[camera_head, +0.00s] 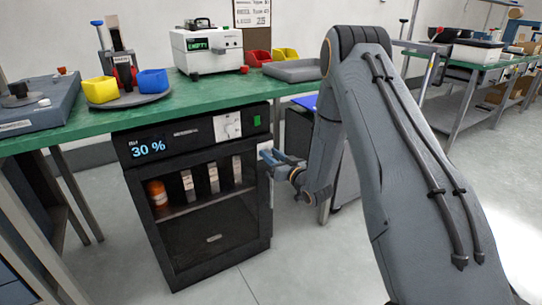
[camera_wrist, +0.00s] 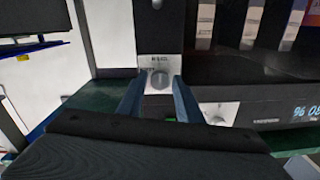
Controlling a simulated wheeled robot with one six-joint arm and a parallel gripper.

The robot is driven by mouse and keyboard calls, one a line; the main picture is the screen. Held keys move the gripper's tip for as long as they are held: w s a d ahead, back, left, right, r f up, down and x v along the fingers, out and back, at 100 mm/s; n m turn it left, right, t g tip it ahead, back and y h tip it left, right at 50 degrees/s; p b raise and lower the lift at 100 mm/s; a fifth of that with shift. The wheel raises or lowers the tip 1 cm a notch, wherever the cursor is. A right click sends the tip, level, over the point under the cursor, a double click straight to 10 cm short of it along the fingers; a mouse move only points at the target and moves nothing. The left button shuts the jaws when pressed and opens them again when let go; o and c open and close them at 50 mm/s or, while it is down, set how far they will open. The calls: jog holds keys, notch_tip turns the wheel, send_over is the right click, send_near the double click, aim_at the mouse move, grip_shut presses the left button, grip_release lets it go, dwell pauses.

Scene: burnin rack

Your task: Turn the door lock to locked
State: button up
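The door lock is a small round grey knob (camera_wrist: 160,80) on a pale plate on the cabinet's dark door frame, seen in the wrist view. The plate's lettering is too small to read. My gripper (camera_wrist: 158,88) has its two blue fingers apart, one on each side of the knob, with gaps visible; I cannot tell how far short of it or around it the tips are. In the head view my gripper (camera_head: 266,157) is at the right front edge of the black cabinet (camera_head: 262,225), and the lock is mostly hidden there.
The cabinet's panel has a display reading 30 % (camera_head: 148,148) and another dial (camera_head: 228,127). Behind the glass stand several pale units and an orange jar (camera_head: 157,193). The green bench top (camera_head: 190,103) overhangs above. Open floor (camera_head: 290,260) lies to the right.

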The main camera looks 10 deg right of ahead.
jog(key=c, duration=0.7)
jog(key=shift+n, duration=0.3)
jog(key=n+p, duration=0.1)
jog(key=n, duration=0.2)
jog(key=shift+r, duration=0.1)
jog(key=n, duration=0.4)
jog(key=shift+p, duration=0.4)
jog(key=n+p, duration=0.1)
jog(key=n, duration=0.8)
jog(key=shift+s+a+n+h, duration=0.1)
jog(key=shift+a+n+h, duration=0.05)
jog(key=shift+n+h, duration=0.25)
